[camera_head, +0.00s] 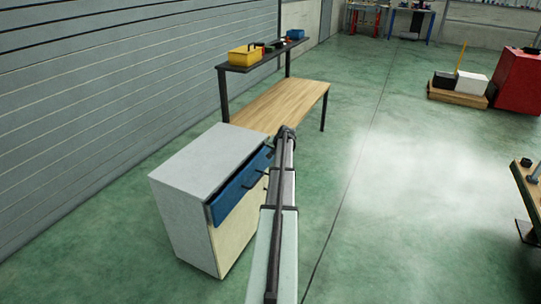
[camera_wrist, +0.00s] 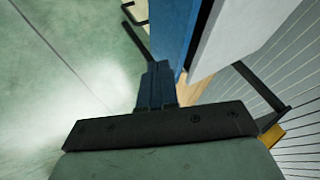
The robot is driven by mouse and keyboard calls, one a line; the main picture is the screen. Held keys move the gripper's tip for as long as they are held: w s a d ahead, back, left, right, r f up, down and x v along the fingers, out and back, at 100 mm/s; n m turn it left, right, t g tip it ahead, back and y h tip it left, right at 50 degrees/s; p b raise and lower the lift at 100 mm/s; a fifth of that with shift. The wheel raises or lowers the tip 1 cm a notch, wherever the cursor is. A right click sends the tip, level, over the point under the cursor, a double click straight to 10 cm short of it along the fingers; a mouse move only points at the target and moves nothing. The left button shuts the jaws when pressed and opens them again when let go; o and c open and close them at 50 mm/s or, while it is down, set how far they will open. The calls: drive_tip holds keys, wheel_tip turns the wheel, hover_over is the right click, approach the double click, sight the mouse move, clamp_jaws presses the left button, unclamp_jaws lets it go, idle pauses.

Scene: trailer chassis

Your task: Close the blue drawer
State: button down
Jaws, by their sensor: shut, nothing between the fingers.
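A pale grey cabinet (camera_head: 183,200) stands on the floor left of centre in the head view. Its blue drawer (camera_head: 232,194) is at the top and stands slightly open, with a dark gap behind its front. The drawer has a dark handle (camera_head: 255,179). In the wrist view the blue drawer front (camera_wrist: 172,30) runs down from the top, with its handle (camera_wrist: 134,33) to the left. My gripper (camera_wrist: 158,70) is shut and empty, with its fingertips close to the drawer front; I cannot tell if they touch.
A wooden workbench (camera_head: 262,108) stands behind the cabinet, with a yellow box (camera_head: 244,56) on its upper shelf. A ribbed grey wall is at the left. A red cabinet (camera_head: 518,82) stands far right.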

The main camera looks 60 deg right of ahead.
drive_tip(key=c, duration=1.9)
unclamp_jaws()
drive_tip(key=shift+v, duration=0.85)
drive_tip(key=shift+o, duration=1)
drive_tip(key=shift+s+r, duration=0.1)
drive_tip(key=shift+s, duration=0.15)
drive_tip(key=o, duration=0.3)
drive_tip(key=s, duration=0.1)
drive_tip(key=s+f, duration=0.1)
drive_tip(key=s+d+f, duration=0.1)
drive_tip(key=shift+s, duration=0.35)
drive_tip(key=shift+o, duration=1)
drive_tip(key=s+f+m, duration=0.1)
drive_tip(key=s+f, duration=0.4)
drive_tip(key=f, duration=0.1)
drive_tip(key=shift+g, duration=0.4)
drive_tip(key=t+y, duration=0.5)
drive_tip(key=t, duration=0.6)
approach(258, 180)
drive_tip(key=w, duration=0.3)
drive_tip(key=w+f, duration=0.1)
drive_tip(key=w, duration=0.2)
drive_tip(key=w+f, duration=0.1)
drive_tip(key=w, duration=0.3)
drive_tip(key=shift+d+f, duration=0.15)
drive_tip(key=shift+d, duration=0.05)
